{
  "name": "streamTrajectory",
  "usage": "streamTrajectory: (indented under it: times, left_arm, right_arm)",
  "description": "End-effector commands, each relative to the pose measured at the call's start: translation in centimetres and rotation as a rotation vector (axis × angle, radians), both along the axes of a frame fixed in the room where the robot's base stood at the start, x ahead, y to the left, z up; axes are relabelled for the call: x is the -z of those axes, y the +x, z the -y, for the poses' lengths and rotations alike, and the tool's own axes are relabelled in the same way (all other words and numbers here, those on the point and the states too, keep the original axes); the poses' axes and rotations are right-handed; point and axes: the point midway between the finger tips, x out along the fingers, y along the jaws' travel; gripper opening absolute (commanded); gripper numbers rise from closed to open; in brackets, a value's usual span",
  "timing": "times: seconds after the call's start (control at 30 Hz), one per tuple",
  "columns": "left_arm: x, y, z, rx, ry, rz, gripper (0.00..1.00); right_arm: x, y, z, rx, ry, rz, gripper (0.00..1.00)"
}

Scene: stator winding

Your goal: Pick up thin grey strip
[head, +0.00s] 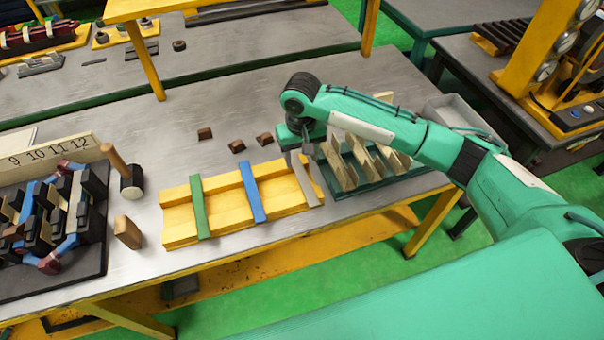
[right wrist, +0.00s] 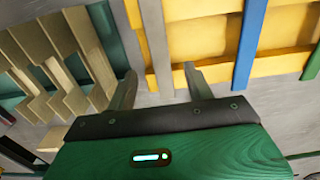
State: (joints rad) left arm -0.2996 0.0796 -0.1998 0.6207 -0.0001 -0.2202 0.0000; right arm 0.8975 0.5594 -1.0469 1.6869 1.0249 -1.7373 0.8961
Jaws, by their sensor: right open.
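The thin grey strip (head: 307,182) lies across the right end of the yellow slatted rack, right of the blue strip (head: 252,192) and the green strip (head: 196,206). My right gripper (head: 300,152) is over the far end of the grey strip. In the right wrist view, the open fingers (right wrist: 159,72) are on either side of the grey strip (right wrist: 156,42), with visible gaps. The blue strip (right wrist: 249,45) is outside the right finger. The exact height of the fingertips above the strip is hard to tell. My left gripper is out of view.
The yellow rack (head: 225,205) stands on the grey table. A dark green tray with wooden pieces (head: 362,165) is close on the right. Small brown blocks (head: 237,146) lie behind the rack. A mallet (head: 131,185) and the stator assembly are at left.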

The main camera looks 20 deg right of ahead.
Motion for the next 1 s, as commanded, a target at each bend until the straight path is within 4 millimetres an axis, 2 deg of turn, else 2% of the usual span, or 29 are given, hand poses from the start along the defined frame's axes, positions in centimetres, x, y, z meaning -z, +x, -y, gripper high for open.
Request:
streamTrajectory:
  times: [0.17, 0.3, 0.43, 0.73, 1.0]
  left_arm:
    - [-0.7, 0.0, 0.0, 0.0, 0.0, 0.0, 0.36]
    - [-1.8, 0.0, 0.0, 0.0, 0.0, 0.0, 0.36]
    - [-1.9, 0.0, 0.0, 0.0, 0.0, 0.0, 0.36]
    - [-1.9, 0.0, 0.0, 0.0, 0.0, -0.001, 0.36]
    - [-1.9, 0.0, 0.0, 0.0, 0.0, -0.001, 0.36]
  right_arm:
    - [1.2, -0.1, 0.1, 0.001, -0.002, -0.002, 0.53]
    - [3.3, -0.4, 0.2, 0.001, -0.002, -0.003, 0.53]
    - [4.9, -0.3, 0.1, 0.0, -0.001, 0.0, 0.53]
    - [5.6, -0.3, 0.1, -0.001, -0.001, 0.002, 0.53]
    - [5.5, -0.3, 0.1, -0.001, -0.001, 0.002, 0.0]
